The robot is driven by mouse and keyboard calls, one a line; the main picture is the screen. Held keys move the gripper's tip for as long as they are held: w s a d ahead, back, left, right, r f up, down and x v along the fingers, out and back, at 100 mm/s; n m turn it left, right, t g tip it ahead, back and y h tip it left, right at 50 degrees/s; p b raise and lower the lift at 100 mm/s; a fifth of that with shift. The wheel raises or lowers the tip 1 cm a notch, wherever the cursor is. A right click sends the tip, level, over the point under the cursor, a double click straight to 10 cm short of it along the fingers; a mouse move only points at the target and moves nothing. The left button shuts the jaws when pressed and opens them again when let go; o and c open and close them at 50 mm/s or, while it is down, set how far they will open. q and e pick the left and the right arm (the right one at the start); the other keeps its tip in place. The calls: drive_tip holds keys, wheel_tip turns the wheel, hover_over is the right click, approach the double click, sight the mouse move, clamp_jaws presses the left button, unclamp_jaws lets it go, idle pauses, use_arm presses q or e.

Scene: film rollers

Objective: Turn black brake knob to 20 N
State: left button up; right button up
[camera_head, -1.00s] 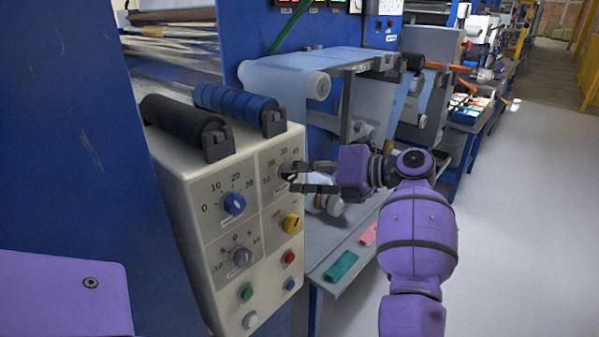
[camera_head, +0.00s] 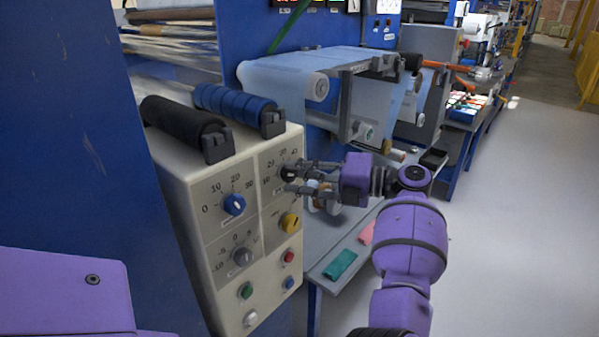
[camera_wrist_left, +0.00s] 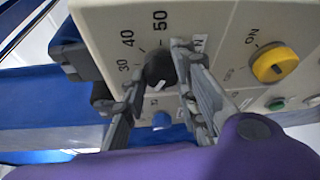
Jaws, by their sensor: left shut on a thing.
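The black brake knob (camera_head: 288,173) is at the upper right of the pale control panel (camera_head: 213,279). In the left wrist view the black knob (camera_wrist_left: 160,70) has a white pointer mark and sits below printed 30, 40 and 50. I cannot read its exact setting. My left gripper (camera_head: 293,180) reaches the panel from the right. In the left wrist view its fingers (camera_wrist_left: 158,92) stand on either side of the knob, shut on it, and cover part of the scale. My right gripper is not in view.
A blue knob (camera_head: 234,204), a grey knob (camera_head: 243,257) and a yellow knob (camera_head: 291,222) share the panel with several buttons. A black roller (camera_head: 182,128) and a blue roller (camera_head: 236,103) lie on top. A grey table (camera_head: 335,236) stands right of the panel; open floor lies beyond.

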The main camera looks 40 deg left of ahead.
use_arm(q)
drive_tip(key=shift+w+r+m+y, duration=0.15)
drive_tip(key=shift+m+y, duration=0.1)
drive_tip(key=shift+m, duration=0.45)
drive_tip(key=shift+s+r+m+y, duration=0.15)
drive_tip(key=shift+m+y, duration=0.1)
drive_tip(key=shift+m, duration=0.45)
drive_tip(key=shift+w+r, duration=0.1)
drive_tip(key=shift+w, duration=0.05)
drive_tip(key=o, duration=1)
drive_tip(key=shift+f, duration=0.3)
drive_tip(key=v, duration=1.1)
drive_tip(key=shift+w+d+f, duration=0.1)
drive_tip(key=shift+d, duration=0.3)
